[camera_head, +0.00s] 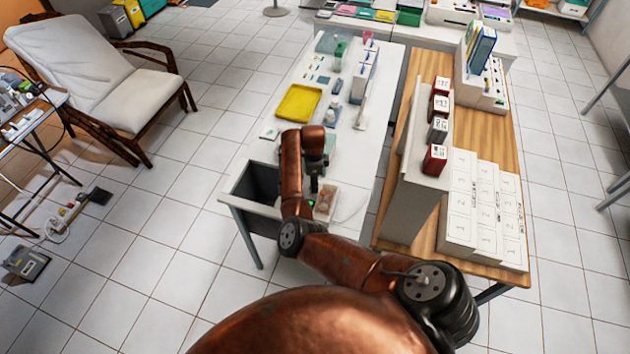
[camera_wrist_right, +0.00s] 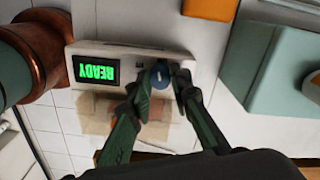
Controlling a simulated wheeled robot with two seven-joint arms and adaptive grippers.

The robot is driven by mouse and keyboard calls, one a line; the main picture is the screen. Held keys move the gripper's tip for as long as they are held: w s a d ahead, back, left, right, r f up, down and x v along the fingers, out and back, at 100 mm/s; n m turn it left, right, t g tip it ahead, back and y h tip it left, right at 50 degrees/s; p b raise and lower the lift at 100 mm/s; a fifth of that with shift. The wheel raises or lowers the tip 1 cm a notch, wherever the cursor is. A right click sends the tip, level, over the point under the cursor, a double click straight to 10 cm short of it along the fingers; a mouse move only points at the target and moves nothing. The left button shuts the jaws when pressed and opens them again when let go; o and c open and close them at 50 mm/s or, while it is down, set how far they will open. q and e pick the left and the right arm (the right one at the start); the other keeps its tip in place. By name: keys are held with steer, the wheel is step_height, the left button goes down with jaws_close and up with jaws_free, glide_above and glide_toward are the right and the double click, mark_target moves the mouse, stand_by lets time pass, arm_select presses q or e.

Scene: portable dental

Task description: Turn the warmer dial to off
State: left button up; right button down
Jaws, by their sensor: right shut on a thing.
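The warmer (camera_head: 328,205) is a small pale box near the front end of the white table, partly covered by my right arm in the head view. In the right wrist view the white warmer (camera_wrist_right: 112,48) has a lit green display (camera_wrist_right: 96,70) that reads READY, upside down in that view. The dial's pointer mark is too small to read. My left gripper is not in view.
A dark open bin (camera_head: 258,182) stands left of the warmer. A yellow tray (camera_head: 298,103) and small items lie farther back on the table. On the right, a wooden table (camera_head: 400,105) carries a tall shelf unit (camera_head: 408,200) and stacked white boxes (camera_head: 485,205).

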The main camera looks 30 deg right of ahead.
steer(key=n+p, duration=0.3)
steer(key=p, duration=0.1)
steer(key=n+p, duration=0.2)
steer(key=shift+d+r+n, duration=0.15)
steer(key=shift+r+n, duration=0.1)
steer(key=shift+n, duration=0.05)
steer(key=shift+w+f+n+p, duration=0.1)
steer(key=shift+n+p, duration=1.25)
steer(key=shift+n, duration=0.45)
steer(key=c, duration=1.9)
jaws_free()
steer(key=shift+f, duration=0.1)
steer(key=shift+o, duration=0.7)
steer(key=shift+f, duration=0.1)
step_height(320, 180, up, 8)
steer(key=shift+r, duration=0.15)
steer(key=shift+w, duration=0.1)
